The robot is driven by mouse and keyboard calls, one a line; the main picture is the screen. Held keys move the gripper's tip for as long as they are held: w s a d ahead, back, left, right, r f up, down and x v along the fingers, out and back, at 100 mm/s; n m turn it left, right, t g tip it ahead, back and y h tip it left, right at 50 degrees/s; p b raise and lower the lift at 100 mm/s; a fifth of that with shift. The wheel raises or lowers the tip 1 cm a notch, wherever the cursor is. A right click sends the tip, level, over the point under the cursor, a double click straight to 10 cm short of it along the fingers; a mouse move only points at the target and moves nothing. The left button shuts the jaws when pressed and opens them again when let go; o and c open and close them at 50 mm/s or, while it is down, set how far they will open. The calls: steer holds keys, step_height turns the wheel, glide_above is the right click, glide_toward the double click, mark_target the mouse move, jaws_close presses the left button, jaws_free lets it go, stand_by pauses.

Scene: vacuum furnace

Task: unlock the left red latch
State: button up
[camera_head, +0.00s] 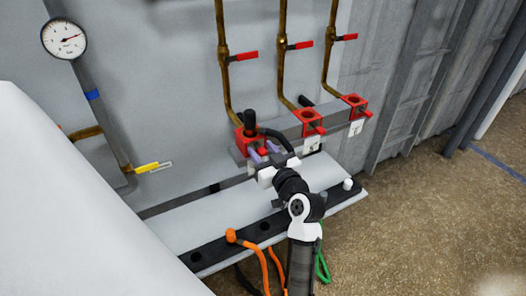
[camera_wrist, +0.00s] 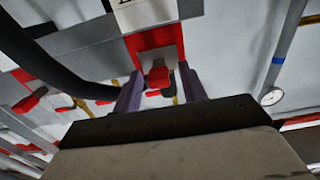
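The left red latch (camera_head: 241,139) is on the grey rail in the head view, leftmost of three red latches. My gripper (camera_head: 265,151) is right in front of it and covers part of it. In the wrist view, a red latch body (camera_wrist: 153,42) with a small red tab (camera_wrist: 158,76) faces me. My gripper (camera_wrist: 160,88) is open there, with one purple finger on each side of the tab and space between. I cannot tell whether either finger touches the latch.
The middle red latch (camera_head: 308,120) and right red latch (camera_head: 354,103) sit further along the rail. Brass pipes with red handles (camera_head: 244,56) rise behind. A pale ledge (camera_head: 190,222) lies below. A dark curved hose (camera_wrist: 55,75) passes close to the fingers.

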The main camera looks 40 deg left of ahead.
steer(key=b+v, duration=0.4)
steer(key=v, duration=0.9)
steer(key=shift+s+d, duration=0.2)
steer(key=shift+d, duration=0.15)
